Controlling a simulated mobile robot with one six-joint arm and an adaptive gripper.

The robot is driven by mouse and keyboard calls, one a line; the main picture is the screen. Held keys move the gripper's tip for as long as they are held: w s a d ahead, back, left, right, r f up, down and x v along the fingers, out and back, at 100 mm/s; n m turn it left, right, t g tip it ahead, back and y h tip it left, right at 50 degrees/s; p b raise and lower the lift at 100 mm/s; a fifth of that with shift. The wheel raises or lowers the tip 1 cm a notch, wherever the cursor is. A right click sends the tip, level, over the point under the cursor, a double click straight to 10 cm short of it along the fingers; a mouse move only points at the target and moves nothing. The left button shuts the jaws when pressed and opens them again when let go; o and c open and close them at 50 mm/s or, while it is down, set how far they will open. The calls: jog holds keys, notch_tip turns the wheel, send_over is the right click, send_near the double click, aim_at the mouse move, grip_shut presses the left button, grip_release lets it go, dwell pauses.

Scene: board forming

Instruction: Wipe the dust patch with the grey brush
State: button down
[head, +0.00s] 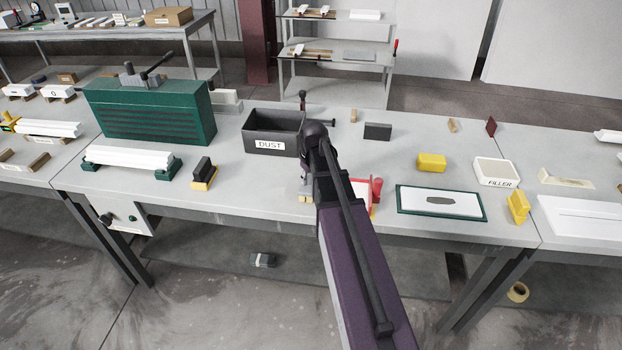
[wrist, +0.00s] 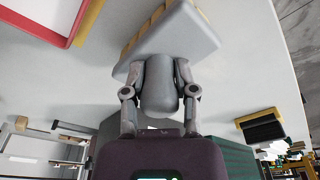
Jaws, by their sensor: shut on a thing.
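The grey brush (wrist: 172,50) has a grey body and yellowish bristles. My gripper (wrist: 160,92) is shut on its handle, one finger on each side. In the head view the brush (head: 305,190) is mostly hidden behind my arm, over the table's front part, left of the board. I cannot tell if its bristles touch the table.
A red-edged tray (head: 375,192) lies between my arm and the green-framed board. The DUST bin (head: 248,128) stands behind my gripper. A black brush (head: 203,170) is at left. A yellow block (head: 431,163), FILLER box (head: 494,171) and yellow-sided sponge (head: 518,207) surround the board.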

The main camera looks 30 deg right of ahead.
jog(key=shift+w+a+f, duration=0.1)
jog(key=shift+w+a, duration=0.65)
jog(key=shift+a, duration=0.35)
jog(key=shift+a, duration=0.1)
jog(key=shift+w+a, duration=1)
jog(key=shift+a, duration=0.3)
jog(key=shift+a, duration=0.1)
jog(key=shift+w+a, duration=0.5)
jog(key=shift+a, duration=0.2)
jog(key=shift+w+a, duration=0.45)
jog(key=shift+a, duration=0.25)
jog(key=shift+a, duration=0.1)
jog(key=shift+w+a, duration=1.05)
jog(key=shift+a, duration=0.3)
